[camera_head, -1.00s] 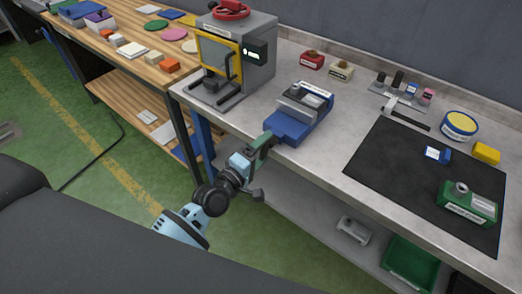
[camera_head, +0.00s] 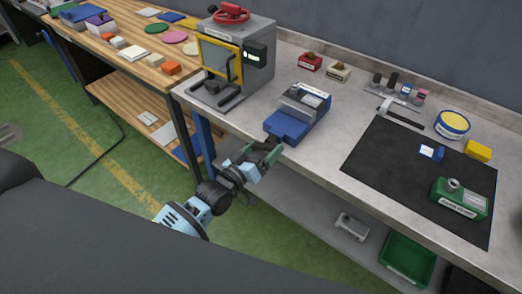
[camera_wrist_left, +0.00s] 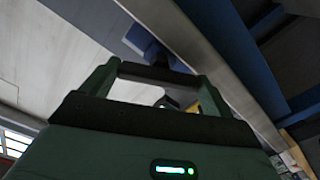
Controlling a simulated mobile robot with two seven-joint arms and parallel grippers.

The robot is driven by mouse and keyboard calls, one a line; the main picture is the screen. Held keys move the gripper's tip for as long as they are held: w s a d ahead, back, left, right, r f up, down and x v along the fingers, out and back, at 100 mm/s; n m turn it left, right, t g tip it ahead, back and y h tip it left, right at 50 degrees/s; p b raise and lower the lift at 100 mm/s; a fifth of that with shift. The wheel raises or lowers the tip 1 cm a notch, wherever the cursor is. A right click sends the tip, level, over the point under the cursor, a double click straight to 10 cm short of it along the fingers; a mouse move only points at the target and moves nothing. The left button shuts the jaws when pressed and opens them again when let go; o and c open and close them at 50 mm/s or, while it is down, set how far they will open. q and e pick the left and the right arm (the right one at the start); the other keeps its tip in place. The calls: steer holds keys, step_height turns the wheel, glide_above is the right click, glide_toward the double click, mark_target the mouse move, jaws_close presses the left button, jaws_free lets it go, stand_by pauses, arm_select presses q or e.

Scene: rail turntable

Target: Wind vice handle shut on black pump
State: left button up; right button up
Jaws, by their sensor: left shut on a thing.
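The blue vice (camera_head: 288,126) stands at the front edge of the grey bench, left of the black mat. A dark grey piece with lighter parts (camera_head: 303,97) sits at its jaws; I cannot tell clearly whether it is the black pump. My left gripper (camera_head: 272,152) is at the front end of the vice, just off the bench edge. In the left wrist view, its green fingers are shut on a dark bar (camera_wrist_left: 158,72) that spans between the tips, in the place of the vice handle. The rest of the handle is hidden. My right gripper is out of view.
A green pump-like part (camera_head: 460,198) and a small blue block (camera_head: 431,153) are on the black mat (camera_head: 390,180). A grey machine with a yellow frame (camera_head: 238,65) stands left of the vice. A lower shelf holds a green bin (camera_head: 407,262).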

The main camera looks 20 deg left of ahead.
arm_select(q)
steer(key=m, duration=0.7)
steer(key=shift+p, duration=0.4)
steer(key=m, duration=0.6)
steer(key=shift+m, duration=0.4)
steer(key=shift+c, duration=0.2)
steer(key=o, duration=0.8)
steer(key=v, duration=0.7)
steer(key=shift+s+a+b, duration=0.2)
steer(key=shift+s+b, duration=0.15)
